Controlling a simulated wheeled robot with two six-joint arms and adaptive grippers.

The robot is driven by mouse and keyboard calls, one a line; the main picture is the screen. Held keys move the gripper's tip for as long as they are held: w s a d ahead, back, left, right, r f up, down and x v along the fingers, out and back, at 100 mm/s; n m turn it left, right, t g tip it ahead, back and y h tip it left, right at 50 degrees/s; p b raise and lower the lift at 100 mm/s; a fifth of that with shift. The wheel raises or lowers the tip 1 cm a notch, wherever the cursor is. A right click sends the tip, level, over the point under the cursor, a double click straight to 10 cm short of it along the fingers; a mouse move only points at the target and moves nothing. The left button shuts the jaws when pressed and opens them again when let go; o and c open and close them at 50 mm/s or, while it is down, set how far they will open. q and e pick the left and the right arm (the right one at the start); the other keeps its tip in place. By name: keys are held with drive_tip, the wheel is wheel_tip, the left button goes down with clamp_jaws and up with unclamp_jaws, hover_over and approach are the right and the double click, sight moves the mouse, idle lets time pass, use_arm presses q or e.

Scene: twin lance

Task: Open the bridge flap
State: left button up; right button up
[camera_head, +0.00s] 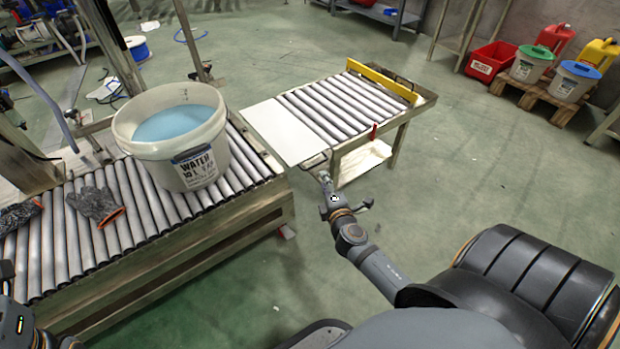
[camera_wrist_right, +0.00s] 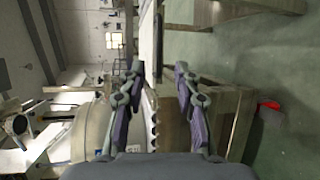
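The bridge flap (camera_head: 283,132) is a plain white plate lying flat and level between the long roller conveyor (camera_head: 240,205) and the short roller table (camera_head: 345,105). My right gripper (camera_head: 325,178) is at the flap's near side, close to its right corner. In the right wrist view the fingers of my right gripper (camera_wrist_right: 159,67) are spread apart. A thin pale strip (camera_wrist_right: 148,45), apparently the flap seen edge-on, shows between or just beyond them; contact cannot be told. Only part of my left arm shows at the lower left; its gripper is out of the picture.
A white bucket of blue water (camera_head: 185,160) stands on the long conveyor beside the flap. Gloves (camera_head: 97,204) lie on its rollers. A yellow bar (camera_head: 382,82) crosses the short table's far end. A red handle (camera_head: 373,131) stands at its near side.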

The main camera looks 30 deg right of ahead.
sight(317, 164)
drive_tip(key=b+x, duration=0.2)
drive_tip(key=x, duration=0.8)
drive_tip(key=shift+w+d, duration=0.1)
drive_tip(key=shift+w, duration=0.15)
drive_tip(key=shift+r, duration=0.1)
drive_tip(key=shift+c, duration=0.4)
clamp_jaws()
